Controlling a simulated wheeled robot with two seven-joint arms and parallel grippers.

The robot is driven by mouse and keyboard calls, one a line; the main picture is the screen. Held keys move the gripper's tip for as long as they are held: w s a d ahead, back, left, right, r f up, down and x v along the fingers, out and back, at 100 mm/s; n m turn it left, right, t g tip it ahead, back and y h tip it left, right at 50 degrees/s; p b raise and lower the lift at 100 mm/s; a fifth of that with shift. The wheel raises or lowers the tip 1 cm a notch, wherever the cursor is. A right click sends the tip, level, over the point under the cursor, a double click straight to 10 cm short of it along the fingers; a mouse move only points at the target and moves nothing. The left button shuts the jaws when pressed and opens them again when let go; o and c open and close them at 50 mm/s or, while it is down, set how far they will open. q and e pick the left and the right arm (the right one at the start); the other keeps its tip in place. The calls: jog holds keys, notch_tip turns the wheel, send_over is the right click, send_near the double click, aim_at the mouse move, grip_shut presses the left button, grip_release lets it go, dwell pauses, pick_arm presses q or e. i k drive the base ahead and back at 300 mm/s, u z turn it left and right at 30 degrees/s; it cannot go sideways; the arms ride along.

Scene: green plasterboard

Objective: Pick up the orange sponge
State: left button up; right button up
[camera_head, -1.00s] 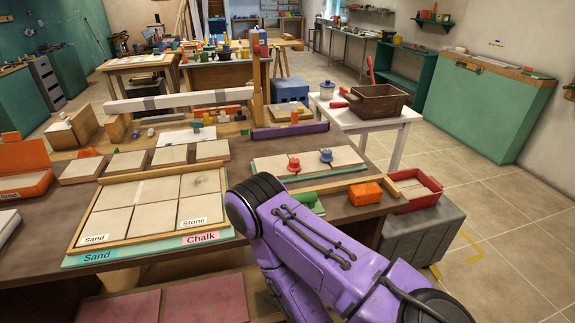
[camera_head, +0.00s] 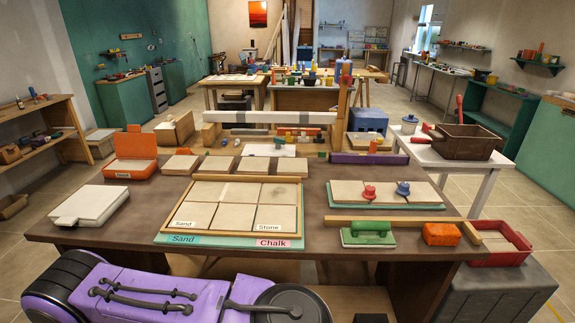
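The orange sponge (camera_head: 441,234) is a small rough block near the front right corner of the brown workbench (camera_head: 330,272). It lies just in front of a wooden strip (camera_head: 400,222), between a green-handled block (camera_head: 368,233) and a red tray (camera_head: 500,254). Nothing covers it. A purple link of my arm crosses the lower left of the view, well to the left of the sponge. Neither of my grippers shows.
A green-edged board with a red knob (camera_head: 369,192) and a blue knob (camera_head: 403,188) lies behind the sponge. A framed tile board (camera_head: 238,179) fills the bench's middle. A white table (camera_head: 462,167) with a brown crate (camera_head: 462,143) stands behind right.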

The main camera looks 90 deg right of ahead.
aim_at(437, 235)
jog(key=k, duration=1.85)
jog(key=z, duration=0.85)
